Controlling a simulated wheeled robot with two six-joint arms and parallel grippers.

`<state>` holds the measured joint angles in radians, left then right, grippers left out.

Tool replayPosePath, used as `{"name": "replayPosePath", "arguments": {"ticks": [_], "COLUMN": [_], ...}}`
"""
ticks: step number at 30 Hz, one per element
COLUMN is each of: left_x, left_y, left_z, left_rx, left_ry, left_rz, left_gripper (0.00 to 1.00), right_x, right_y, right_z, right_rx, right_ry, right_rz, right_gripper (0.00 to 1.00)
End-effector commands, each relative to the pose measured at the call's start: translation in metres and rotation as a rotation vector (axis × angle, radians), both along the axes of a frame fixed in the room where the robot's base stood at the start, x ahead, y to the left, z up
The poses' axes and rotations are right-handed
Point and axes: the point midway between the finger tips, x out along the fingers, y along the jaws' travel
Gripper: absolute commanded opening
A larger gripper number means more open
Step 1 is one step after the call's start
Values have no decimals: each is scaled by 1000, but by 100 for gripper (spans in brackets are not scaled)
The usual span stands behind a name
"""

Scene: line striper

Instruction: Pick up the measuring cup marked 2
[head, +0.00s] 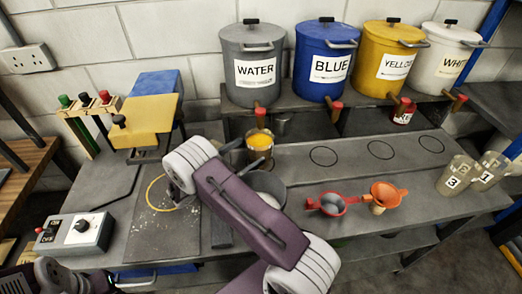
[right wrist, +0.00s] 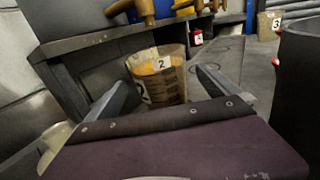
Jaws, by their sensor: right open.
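The measuring cup marked 2 (right wrist: 160,75) is a clear cup holding something yellow-orange. It stands upright on the bench under the wooden tap of the WATER container, and also shows in the head view (head: 261,148). My right gripper (right wrist: 163,80) is open, with its fingers pointing toward the cup and spread to either side of it in the right wrist view. I cannot tell whether they touch it. In the head view my right forearm hides much of this gripper. Part of my left arm shows at the bottom left; its jaw state is unclear.
A dark grey pot (right wrist: 301,85) stands close on the right in the right wrist view. Cups marked 3 (head: 455,176) and 1 (head: 487,171) stand at the far right. Red (head: 333,204) and orange (head: 385,193) funnels lie on the bench. WATER (head: 253,65) and paint containers line the shelf.

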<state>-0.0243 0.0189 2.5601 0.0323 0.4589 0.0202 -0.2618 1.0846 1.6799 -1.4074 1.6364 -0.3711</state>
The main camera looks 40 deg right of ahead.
Motion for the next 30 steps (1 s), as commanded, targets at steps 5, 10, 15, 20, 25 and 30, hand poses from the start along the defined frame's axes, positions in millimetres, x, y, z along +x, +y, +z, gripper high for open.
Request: {"name": "replayPosePath", "arguments": {"ticks": [5, 10, 15, 20, 25, 30], "left_x": [0, 0, 0, 0, 0, 0], "left_y": [0, 0, 0, 0, 0, 0], "left_z": [6, 16, 17, 17, 17, 17], "left_rx": [0, 0, 0, 0, 0, 0], "left_ry": [0, 0, 0, 0, 0, 0], "left_rz": [0, 0, 0, 0, 0, 0], "left_gripper": [36, 36, 36, 36, 36, 36], "right_x": [1, 4, 6, 6, 6, 6], "right_y": [-14, -45, -58, -57, -57, -57], "right_z": [3, 7, 5, 5, 5, 7], "right_rx": [1, 1, 1, 1, 1, -3], "right_ry": [2, 2, 0, 0, 1, -2], "right_rz": [-3, -4, 0, 0, 0, 0], "right_gripper": [100, 100, 100, 100, 53, 14]}}
